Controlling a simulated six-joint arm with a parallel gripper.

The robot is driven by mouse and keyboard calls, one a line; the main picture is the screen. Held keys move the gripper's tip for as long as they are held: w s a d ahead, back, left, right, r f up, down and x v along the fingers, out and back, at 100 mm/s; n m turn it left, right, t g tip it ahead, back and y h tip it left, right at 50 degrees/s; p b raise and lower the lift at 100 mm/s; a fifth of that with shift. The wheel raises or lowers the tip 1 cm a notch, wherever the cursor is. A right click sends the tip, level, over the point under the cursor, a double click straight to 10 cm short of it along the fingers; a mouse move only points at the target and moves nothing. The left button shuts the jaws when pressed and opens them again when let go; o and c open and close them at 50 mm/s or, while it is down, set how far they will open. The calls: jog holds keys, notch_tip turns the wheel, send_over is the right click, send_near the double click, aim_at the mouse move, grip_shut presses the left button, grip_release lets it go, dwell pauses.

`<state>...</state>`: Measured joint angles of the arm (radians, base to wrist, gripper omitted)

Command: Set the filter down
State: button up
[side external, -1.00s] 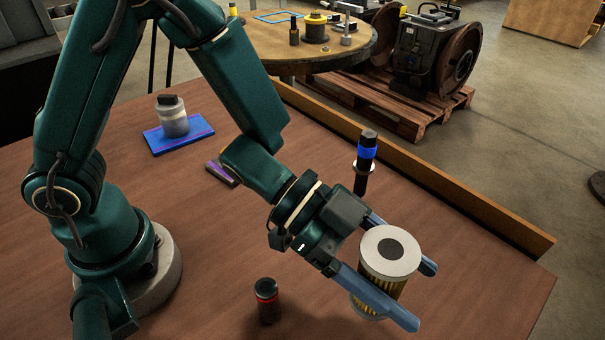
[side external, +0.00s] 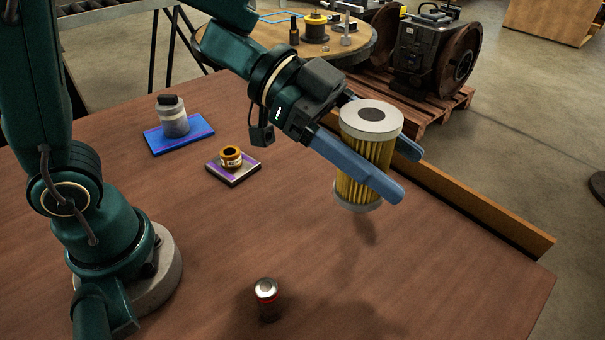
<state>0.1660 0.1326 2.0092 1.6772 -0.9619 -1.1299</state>
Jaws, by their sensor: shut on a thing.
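The filter (side external: 362,165) is a cylinder with yellow pleats, pale end caps and a dark round centre on top. It is nearly upright, held in the air above the right part of the brown table (side external: 440,270), with a shadow on the table below it. My gripper (side external: 395,170) is shut on the filter, with one blue finger on the near side and one on the far side.
A grey jar with a dark cap (side external: 173,117) stands on a blue pad (side external: 180,140). A small orange-and-white ring part (side external: 231,157) sits on a purple-topped plate (side external: 233,173). A dark red-banded cylinder (side external: 267,298) stands near the front. A wooden ledge (side external: 480,210) edges the table's far right.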

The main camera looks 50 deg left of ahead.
jog(key=w+a+n+t+y, duration=0.15)
jog(key=w+a, duration=0.25)
jog(key=a, duration=0.4)
jog(key=w+a+n+t+y, duration=0.1)
jog(key=w+a+n+t, duration=0.25)
jog(key=a, duration=0.45)
jog(key=a+n+t+y, duration=0.2)
jog(key=a+n+y, duration=0.1)
jog(key=a, duration=1.2)
jog(key=shift+w+d+f, duration=0.8)
jog(key=shift+d+f, duration=1)
jog(key=shift+f, duration=0.9)
jog(key=shift+w+d+f, duration=0.8)
jog(key=shift+d+f, duration=0.95)
jog(key=shift+f, duration=0.95)
jog(key=shift+w+d+f, duration=0.8)
jog(key=shift+d+f, duration=1)
jog(key=shift+f, duration=0.9)
